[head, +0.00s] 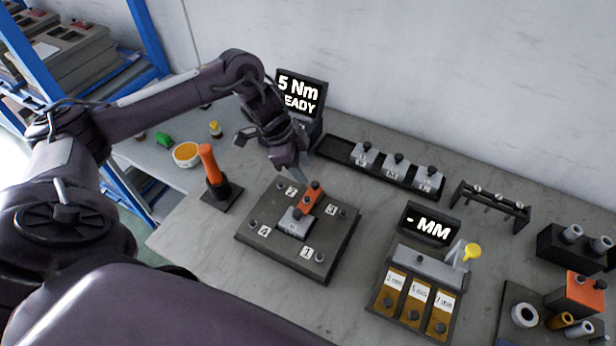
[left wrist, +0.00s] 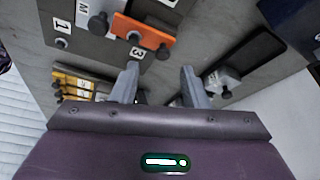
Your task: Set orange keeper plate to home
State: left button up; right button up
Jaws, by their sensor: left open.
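An orange keeper plate (head: 311,199) with dark knobs lies on a grey metal block (head: 294,222) at the middle of a dark square fixture plate (head: 258,241). The fixture has corner studs and number labels. In the left wrist view the orange plate (left wrist: 143,32) shows at the top, beyond the fingers. My left gripper (head: 304,170) is open and empty, above and just behind the orange plate in the head view. It also shows in the left wrist view (left wrist: 160,85), fingers apart with nothing between them. My right gripper is not in view.
An orange-handled tool (head: 209,163) stands left of the fixture. Behind are a display (head: 300,97) and a black tray (head: 338,154) with several grey blocks. A gauge with amber bins (head: 417,303) sits at right. Bare bench lies between fixture and gauge.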

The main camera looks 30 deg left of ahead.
aim_at(590, 294)
jog(key=k, duration=1.5)
